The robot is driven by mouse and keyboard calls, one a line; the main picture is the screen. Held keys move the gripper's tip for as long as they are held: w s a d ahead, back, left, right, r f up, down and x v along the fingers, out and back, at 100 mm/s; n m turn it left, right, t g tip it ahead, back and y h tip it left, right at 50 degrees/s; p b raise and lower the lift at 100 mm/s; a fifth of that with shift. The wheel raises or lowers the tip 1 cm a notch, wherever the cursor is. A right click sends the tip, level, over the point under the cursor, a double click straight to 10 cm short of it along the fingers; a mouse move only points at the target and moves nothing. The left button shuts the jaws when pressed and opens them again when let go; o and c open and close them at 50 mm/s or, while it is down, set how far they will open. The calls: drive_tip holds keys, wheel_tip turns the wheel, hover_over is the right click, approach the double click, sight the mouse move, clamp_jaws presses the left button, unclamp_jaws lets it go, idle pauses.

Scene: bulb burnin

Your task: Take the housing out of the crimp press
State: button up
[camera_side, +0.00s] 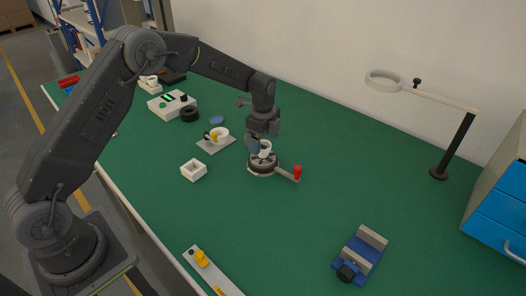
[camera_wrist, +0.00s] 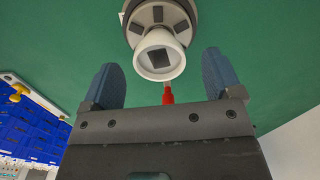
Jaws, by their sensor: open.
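The white cup-shaped housing (camera_side: 265,149) sits upright on the round grey crimp press (camera_side: 262,170), whose lever ends in a red knob (camera_side: 298,172). My gripper (camera_side: 259,145) is just above and around the housing and partly hides it. In the wrist view, the housing (camera_wrist: 159,56) shows its open round mouth with a dark square inside. It lies ahead of and between the two blue fingers of my open gripper (camera_wrist: 161,76), with a gap on both sides. The press (camera_wrist: 150,14) is cut off by the top edge, and the red knob (camera_wrist: 168,98) shows below the housing.
A small white square tray (camera_side: 194,170) is nearer the front. A blue vise (camera_side: 360,254) and a magnifier stand (camera_side: 440,172) are to the right. Green table between is clear.

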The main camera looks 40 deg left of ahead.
drive_tip(key=shift+f, duration=1.35)
drive_tip(key=shift+c, duration=0.5)
drive_tip(key=c, duration=1)
drive_tip(key=shift+r, duration=0.15)
drive_tip(key=shift+r, duration=1.4)
drive_tip(key=shift+s+a+r, duration=0.95)
drive_tip(key=shift+a+r, duration=0.75)
drive_tip(key=shift+r, duration=0.4)
drive_tip(key=shift+s+a+r, duration=1)
drive_tip(key=shift+a+r, duration=0.65)
drive_tip(key=shift+r, duration=0.4)
drive_tip(key=shift+s+a+r, duration=0.95)
drive_tip(key=shift+a+r, duration=0.75)
drive_tip(key=shift+r, duration=0.4)
